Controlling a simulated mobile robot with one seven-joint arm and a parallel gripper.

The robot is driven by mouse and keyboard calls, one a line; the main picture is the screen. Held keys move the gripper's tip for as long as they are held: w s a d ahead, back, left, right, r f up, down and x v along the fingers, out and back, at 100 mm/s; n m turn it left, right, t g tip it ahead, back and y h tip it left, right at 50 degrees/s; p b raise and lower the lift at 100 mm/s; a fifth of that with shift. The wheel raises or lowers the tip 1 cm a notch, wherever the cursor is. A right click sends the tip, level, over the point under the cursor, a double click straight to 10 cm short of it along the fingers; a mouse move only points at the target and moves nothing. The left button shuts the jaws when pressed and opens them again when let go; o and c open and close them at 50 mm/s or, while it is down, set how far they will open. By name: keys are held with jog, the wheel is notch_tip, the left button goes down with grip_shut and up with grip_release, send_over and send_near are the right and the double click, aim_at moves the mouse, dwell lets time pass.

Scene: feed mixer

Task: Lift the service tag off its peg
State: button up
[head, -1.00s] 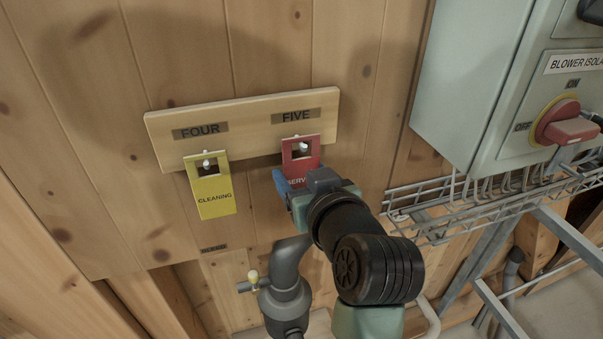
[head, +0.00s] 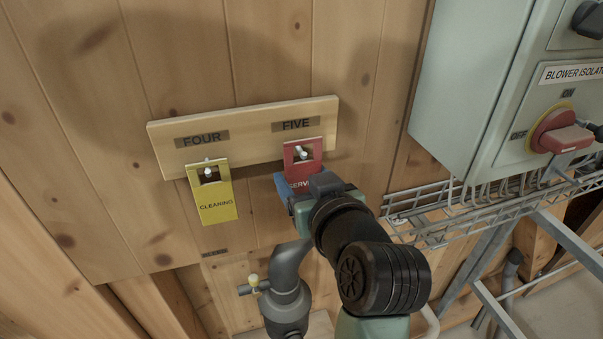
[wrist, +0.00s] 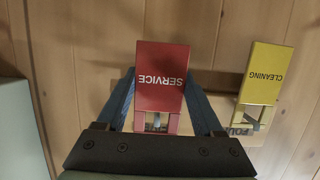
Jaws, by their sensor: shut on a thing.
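The red service tag (head: 302,153) hangs below the FIVE label on the wooden peg board, with the white peg (head: 303,152) showing in its window. My gripper (head: 285,187) is at the lower part of the tag, which it partly hides in the head view. In the wrist view the red service tag (wrist: 161,80) lies between the two blue fingers (wrist: 163,100), and my gripper is shut on it. The yellow cleaning tag (head: 214,200) hangs on its own peg under FOUR, and it also shows in the wrist view (wrist: 264,75).
The peg board (head: 245,140) is fixed to the plank wall. A grey pipe (head: 288,290) with a small valve stands below. To the right are a wire tray (head: 440,215) and a pale green cabinet with a red blower isolator knob (head: 563,137).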

jog(key=s+d, duration=0.2)
jog(key=s, duration=0.6)
jog(key=shift+d, duration=0.3)
dwell(0.6)
